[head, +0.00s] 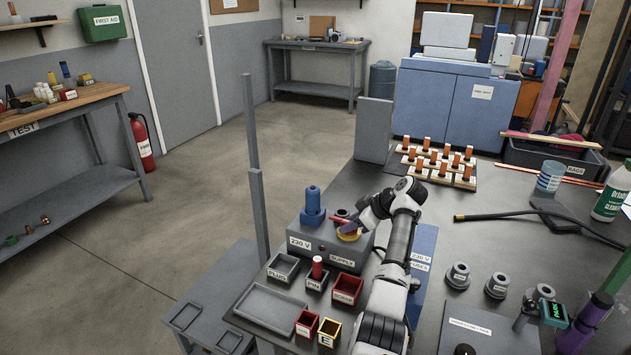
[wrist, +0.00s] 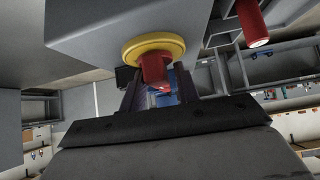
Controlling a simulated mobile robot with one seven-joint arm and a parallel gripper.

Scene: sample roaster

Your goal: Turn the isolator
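The isolator is a red knob (wrist: 155,70) on a round yellow plate (wrist: 152,47), fixed to a grey box. In the head view the yellow plate (head: 349,233) shows on the grey supply box (head: 328,249), marked 230 V and SUPPLY, partly hidden by my gripper (head: 360,220). In the wrist view my gripper (wrist: 158,92) has its dark fingers spread, one on each side of the knob's near end. A narrow gap seems to show on both sides of the knob; contact is hard to make out.
A blue connector (head: 313,206) stands on the supply box close to my gripper. Small bins and a red pin (head: 317,267) stand in front. A blue fuse box (head: 424,252) is right of my arm. A grey post (head: 258,215) rises at left.

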